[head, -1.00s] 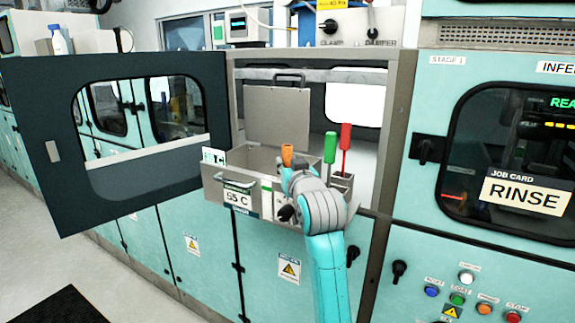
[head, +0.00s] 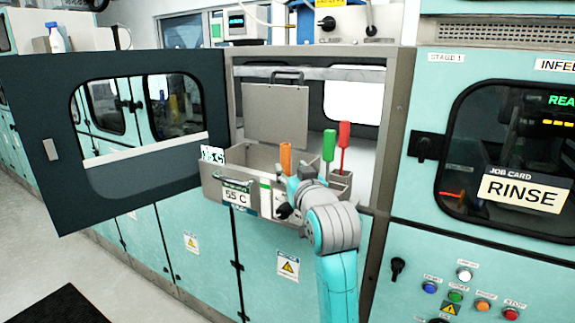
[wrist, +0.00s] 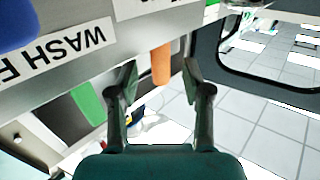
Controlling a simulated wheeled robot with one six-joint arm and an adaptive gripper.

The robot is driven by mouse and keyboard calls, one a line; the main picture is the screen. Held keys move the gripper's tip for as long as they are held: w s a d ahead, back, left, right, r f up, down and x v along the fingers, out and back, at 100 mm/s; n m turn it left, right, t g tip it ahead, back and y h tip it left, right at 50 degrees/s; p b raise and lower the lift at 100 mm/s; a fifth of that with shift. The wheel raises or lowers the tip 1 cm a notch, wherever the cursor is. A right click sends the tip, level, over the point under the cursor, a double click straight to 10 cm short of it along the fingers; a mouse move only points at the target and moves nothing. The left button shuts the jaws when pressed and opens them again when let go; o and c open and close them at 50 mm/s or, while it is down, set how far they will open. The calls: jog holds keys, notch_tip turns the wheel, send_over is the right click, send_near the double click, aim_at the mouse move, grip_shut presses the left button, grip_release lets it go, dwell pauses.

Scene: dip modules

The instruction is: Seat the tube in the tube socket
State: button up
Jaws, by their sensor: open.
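An orange upright piece (head: 286,158) stands at the front of the open steel tank (head: 240,176); I cannot tell whether it is the tube. In the wrist view the orange piece (wrist: 161,65) shows between my open, empty fingers, beyond their tips, and neither finger visibly touches it. My gripper (wrist: 160,82) is mostly hidden behind my wrist in the head view. A green-handled piece (head: 330,146) and a red-handled piece (head: 344,136) stand in a small holder (head: 340,181) at the tank's right. I cannot make out the tube socket.
A dark windowed door (head: 115,190) stands open at the left. The bay's right frame post (head: 396,130) is close to my arm. A raised lid (head: 275,115) stands at the tank's back. A "WASH" label (wrist: 55,50) appears upside down in the wrist view.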

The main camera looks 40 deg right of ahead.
jog(key=v, duration=0.6)
jog(key=shift+s, duration=0.2)
jog(key=shift+a, duration=0.1)
